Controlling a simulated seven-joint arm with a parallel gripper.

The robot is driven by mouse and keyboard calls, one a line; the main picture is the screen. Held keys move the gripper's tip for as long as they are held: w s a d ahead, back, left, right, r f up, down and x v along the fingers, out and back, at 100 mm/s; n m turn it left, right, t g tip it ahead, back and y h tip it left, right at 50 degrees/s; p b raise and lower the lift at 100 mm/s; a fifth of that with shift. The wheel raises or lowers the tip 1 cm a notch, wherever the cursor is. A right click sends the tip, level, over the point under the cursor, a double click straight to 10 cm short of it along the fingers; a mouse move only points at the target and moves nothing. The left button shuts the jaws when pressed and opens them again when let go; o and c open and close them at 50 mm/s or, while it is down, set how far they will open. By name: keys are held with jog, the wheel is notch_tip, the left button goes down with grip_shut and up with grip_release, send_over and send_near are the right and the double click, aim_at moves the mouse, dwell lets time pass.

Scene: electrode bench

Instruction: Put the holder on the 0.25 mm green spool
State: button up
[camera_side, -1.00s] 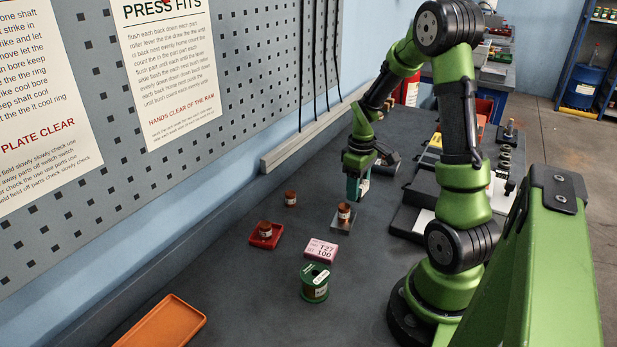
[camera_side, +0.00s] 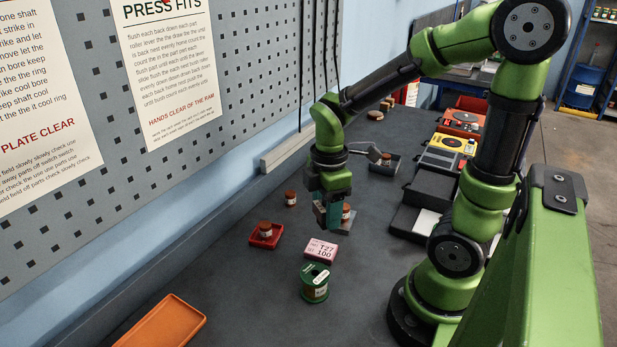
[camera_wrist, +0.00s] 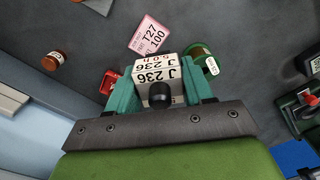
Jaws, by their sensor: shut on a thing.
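The green spool (camera_side: 314,284) stands upright on the dark bench, with a white label on its top and side. In the wrist view the spool (camera_wrist: 203,59) is partly hidden behind my right finger. My gripper (camera_side: 328,218) is above the bench, behind the spool and apart from it. In the wrist view its teal fingers (camera_wrist: 163,90) are shut on a white block (camera_wrist: 157,72) marked "J 236", with a black knob; this appears to be the holder. The spool's 0.25 mm marking is not readable.
A pink marked block (camera_side: 320,250) lies behind the spool. Small brown jars stand nearby: one in a red tray (camera_side: 277,241), one bare on the bench (camera_side: 290,198), one behind my gripper. An orange tray (camera_side: 190,317) is at front left.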

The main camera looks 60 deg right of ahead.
aim_at(315, 273)
jog(key=s+a+r+n, duration=0.2)
jog(key=a+r+n, duration=0.1)
jog(key=a+n, duration=0.5)
jog(key=shift+m, duration=0.4)
jog(key=f, duration=0.7)
jog(key=shift+s+a+f, duration=0.15)
jog(key=shift+a+f, duration=0.15)
jog(key=shift+a, duration=0.05)
jog(key=o, duration=1.3)
jog(key=shift+f, duration=0.15)
